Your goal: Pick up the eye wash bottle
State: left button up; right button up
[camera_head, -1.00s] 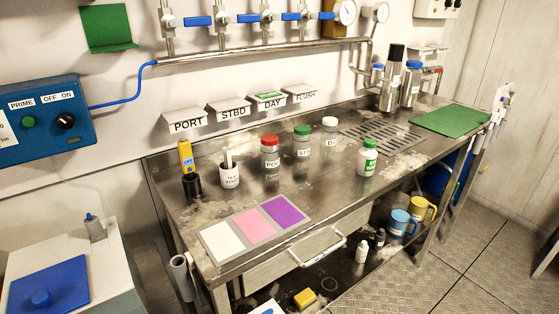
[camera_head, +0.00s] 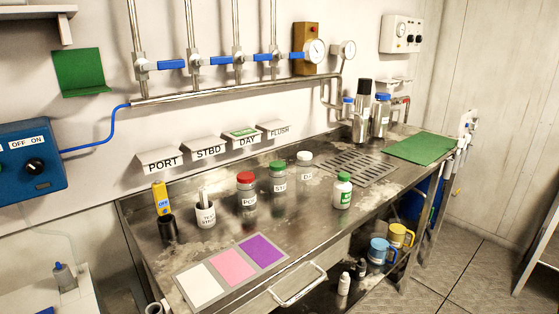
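A small white bottle with a green cap and a green label (camera_head: 343,192) stands upright on the steel bench, right of the sample bottles. It looks like the eye wash bottle, but its label is too small to read. Nothing touches it. Neither of my grippers is in view.
Left of it stand clear bottles with red (camera_head: 246,194), green (camera_head: 278,178) and white (camera_head: 304,167) caps. A drain grate (camera_head: 362,168) lies behind it, and a green mat (camera_head: 420,147) at the right. A card with coloured squares (camera_head: 232,268) lies in front. Valve pipes (camera_head: 230,88) run above.

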aim_at(341, 187)
jog(key=i+l, duration=0.1)
jog(key=l, duration=0.3)
jog(key=i+l+u, duration=0.1)
jog(key=l, duration=0.25)
jog(key=i+l, duration=0.15)
jog(key=l, duration=0.25)
jog(key=i+l, duration=0.1)
jog(key=l, duration=0.3)
jog(key=u, duration=0.05)
